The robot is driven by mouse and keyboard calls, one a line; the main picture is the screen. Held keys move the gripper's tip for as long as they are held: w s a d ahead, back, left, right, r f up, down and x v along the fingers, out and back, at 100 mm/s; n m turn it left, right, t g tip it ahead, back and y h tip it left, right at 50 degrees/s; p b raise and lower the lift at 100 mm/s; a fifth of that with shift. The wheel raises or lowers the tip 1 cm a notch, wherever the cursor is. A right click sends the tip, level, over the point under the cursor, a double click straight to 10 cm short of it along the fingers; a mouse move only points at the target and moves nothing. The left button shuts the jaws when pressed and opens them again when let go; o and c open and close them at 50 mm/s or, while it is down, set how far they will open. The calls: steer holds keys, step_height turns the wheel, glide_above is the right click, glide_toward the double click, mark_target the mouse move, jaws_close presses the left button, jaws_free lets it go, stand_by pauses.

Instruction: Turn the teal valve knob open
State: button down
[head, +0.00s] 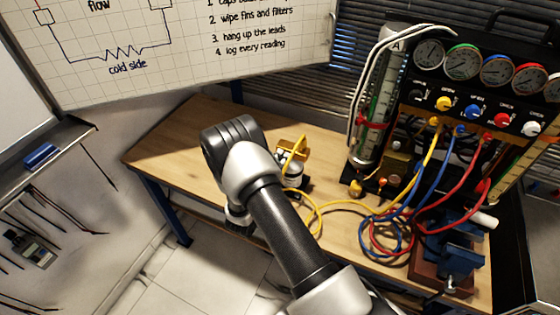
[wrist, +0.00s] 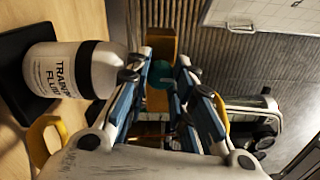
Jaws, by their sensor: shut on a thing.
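The teal valve knob (wrist: 159,74) shows between my fingertips in the wrist view, in front of a brass-coloured block (wrist: 161,43). My gripper (wrist: 162,66) is shut on the knob, one blue-padded finger on each side. The fingers cover the knob's edges, so how far it is turned cannot be told. In the head view my arm hides the knob and the gripper; part of the yellow valve piece (head: 297,146) shows beside my arm on the wooden bench (head: 190,135).
A gauge manifold (head: 470,85) with coloured hoses (head: 400,222) and a vise (head: 452,255) fill the bench's right side. The bench's left end is clear.

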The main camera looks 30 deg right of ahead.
steer(key=shift+n, duration=0.4)
steer(key=c, duration=1.4)
jaws_free()
steer(key=shift+o, duration=0.2)
steer(key=v, duration=1.2)
